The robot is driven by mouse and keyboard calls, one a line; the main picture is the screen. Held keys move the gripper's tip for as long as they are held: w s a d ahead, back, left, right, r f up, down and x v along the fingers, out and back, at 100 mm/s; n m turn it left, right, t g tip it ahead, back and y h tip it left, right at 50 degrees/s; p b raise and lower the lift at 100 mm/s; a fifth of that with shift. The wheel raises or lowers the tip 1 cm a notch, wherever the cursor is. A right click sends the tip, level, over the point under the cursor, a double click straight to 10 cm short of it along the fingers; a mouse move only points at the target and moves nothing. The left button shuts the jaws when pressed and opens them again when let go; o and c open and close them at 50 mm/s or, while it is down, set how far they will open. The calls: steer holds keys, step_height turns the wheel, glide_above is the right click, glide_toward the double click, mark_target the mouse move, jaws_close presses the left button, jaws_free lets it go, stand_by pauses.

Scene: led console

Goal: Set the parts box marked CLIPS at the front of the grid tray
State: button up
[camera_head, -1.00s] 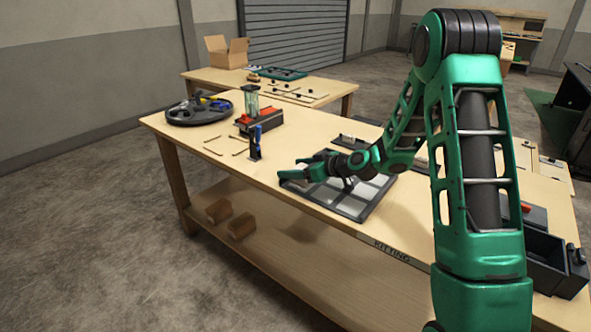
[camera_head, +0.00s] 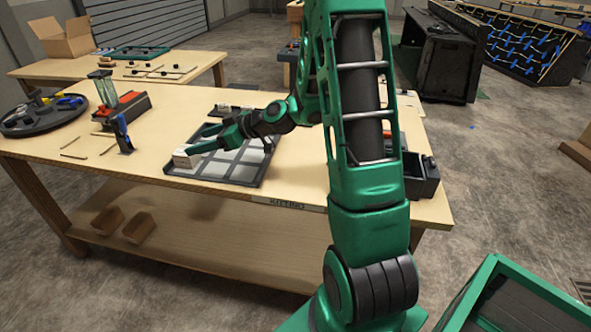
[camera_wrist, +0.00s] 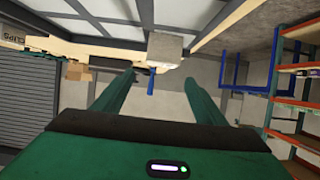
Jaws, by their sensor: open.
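A small pale grey box (camera_head: 186,158) sits at the front left corner of the dark-framed grid tray (camera_head: 240,182). No marking on the box can be read in the head view. My gripper (camera_head: 200,143) is open, its fingers low over the tray and close to the box. In the wrist view the box (camera_wrist: 165,48) shows just beyond the fingertips, roughly between them and apart from both. The tray's frame and pale cells (camera_wrist: 105,12) fill the top of that view. Whether the box rests fully inside a cell cannot be told.
A blue upright tool (camera_head: 122,135), a red and black device (camera_head: 122,106) and a round dark tray (camera_head: 40,115) stand to the left. A black bin (camera_head: 422,180) is at the table's right end.

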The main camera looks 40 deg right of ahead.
steer(key=s+g, duration=0.1)
steer(key=s, duration=0.1)
steer(key=s+d+g+h, duration=0.1)
steer(key=s, duration=0.2)
steer(key=s+f+m+g+h, duration=0.1)
steer(key=s, duration=0.2)
steer(key=shift+s+d+g, duration=0.2)
steer(key=shift+g, duration=0.1)
steer(key=s+d+m+g+h, duration=0.1)
steer(key=s, duration=0.2)
steer(key=s+d+m+h, duration=0.1)
steer(key=s+d, duration=0.1)
steer(key=s, duration=0.1)
steer(key=s+d+m+g+h, duration=0.1)
steer(key=s, duration=0.3)
steer(key=shift+d+r+g, duration=0.15)
steer(key=shift+d+g, duration=0.05)
steer(key=shift+g, duration=0.1)
steer(key=s+d+r+m+g+h, duration=0.1)
steer(key=s+m, duration=0.3)
steer(key=s, duration=0.7)
steer(key=s+d+r+m+g+h, duration=0.1)
steer(key=s+d+r+m+g, duration=0.1)
steer(key=s, duration=0.9)
steer(key=d+m+g, duration=0.1)
steer(key=d+m, duration=0.1)
steer(key=m, duration=0.1)
steer(key=shift+s+r+m+g+h, duration=0.25)
steer(key=shift+s+m+g+h, duration=0.05)
steer(key=shift+g, duration=0.1)
